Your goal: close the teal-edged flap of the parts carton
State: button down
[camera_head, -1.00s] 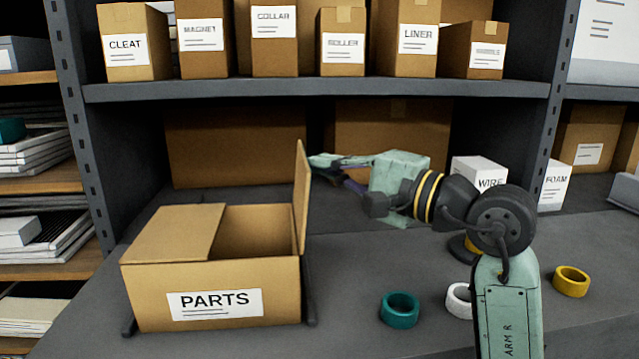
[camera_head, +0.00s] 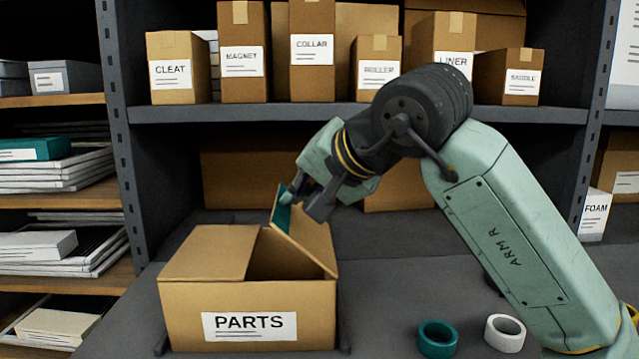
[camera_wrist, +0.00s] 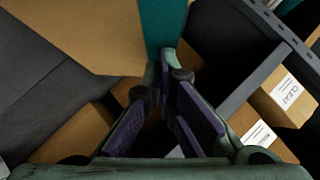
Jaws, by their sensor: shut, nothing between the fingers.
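The parts carton (camera_head: 180,315) stands on the grey shelf with its PARTS label facing me. Its left flap (camera_head: 208,250) lies flat over the left part of the opening. The teal-edged flap (camera_head: 312,240) is hinged at the right and leans left over the opening, partway down, its teal edge (camera_head: 283,215) raised. A dark gap shows between the flaps. My gripper (camera_head: 296,194) is shut and empty at the flap's upper end, seemingly touching it. In the wrist view, the shut fingertips (camera_wrist: 170,68) are at the teal strip (camera_wrist: 162,24) beside brown cardboard.
A teal ring (camera_head: 438,338) and a white ring (camera_head: 505,333) lie right of the carton. Large brown boxes stand behind it. Grey shelf surface is clear between carton and rings.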

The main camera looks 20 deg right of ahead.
jog(key=w+a+f+n+g+h+b, duration=0.1)
jog(key=a+f+h+b, duration=0.1)
jog(key=a+f, duration=0.3)
jog(key=shift+w+a+f+n+h+b, duration=0.15)
jog(key=shift+w+f+n+h+b, duration=0.15)
jog(key=shift+f+n, duration=0.15)
dwell(0.4)
jog(key=shift+r, duration=0.1)
